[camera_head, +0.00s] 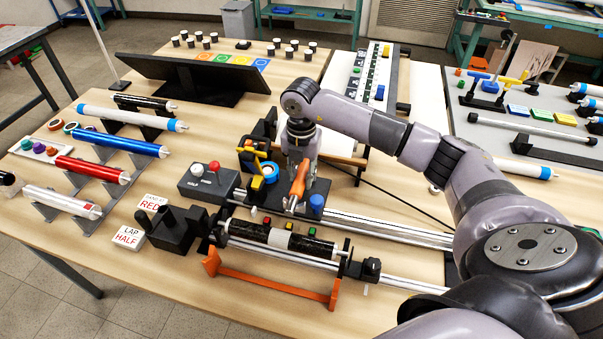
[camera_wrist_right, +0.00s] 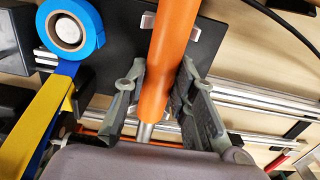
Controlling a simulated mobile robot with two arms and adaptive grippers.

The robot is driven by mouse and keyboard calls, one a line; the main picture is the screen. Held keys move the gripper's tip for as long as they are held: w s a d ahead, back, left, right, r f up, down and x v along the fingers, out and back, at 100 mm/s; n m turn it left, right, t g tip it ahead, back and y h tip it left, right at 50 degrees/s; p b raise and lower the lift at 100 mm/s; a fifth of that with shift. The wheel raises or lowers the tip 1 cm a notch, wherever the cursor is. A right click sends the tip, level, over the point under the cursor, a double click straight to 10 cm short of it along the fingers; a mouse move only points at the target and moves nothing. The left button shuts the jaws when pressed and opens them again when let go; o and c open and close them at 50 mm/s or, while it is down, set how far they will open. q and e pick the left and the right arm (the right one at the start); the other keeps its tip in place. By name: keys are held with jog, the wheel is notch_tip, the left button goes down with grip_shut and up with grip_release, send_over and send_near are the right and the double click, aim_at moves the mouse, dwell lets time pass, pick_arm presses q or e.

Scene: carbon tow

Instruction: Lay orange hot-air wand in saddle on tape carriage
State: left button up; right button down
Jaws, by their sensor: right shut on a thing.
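The orange hot-air wand (camera_head: 298,180) is in my right gripper (camera_head: 298,192), over the tape carriage. In the right wrist view the wand (camera_wrist_right: 173,45) runs between the two grey fingers of the gripper (camera_wrist_right: 163,105), with its metal nozzle toward the bottom. The tape carriage (camera_wrist_right: 118,32) shows as a dark plate under the wand. Small light metal tabs (camera_wrist_right: 148,20) show on both sides of the wand and may be the saddle. I cannot tell whether the wand touches them. My left gripper is not in view.
A blue tape roll (camera_wrist_right: 68,30) sits left of the wand, with yellow and blue strips below it. Silver rails (camera_head: 385,227) run beside the carriage. A black tube (camera_head: 280,238) lies in front, above an orange frame (camera_head: 270,285). A control box (camera_head: 208,183) stands left.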

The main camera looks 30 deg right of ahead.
jog(key=shift+f+b, duration=0.4)
jog(key=shift+f, duration=0.3)
jog(key=c, duration=1.2)
grip_release()
jog(key=shift+r, duration=0.1)
notch_tip(320, 180, up, 12)
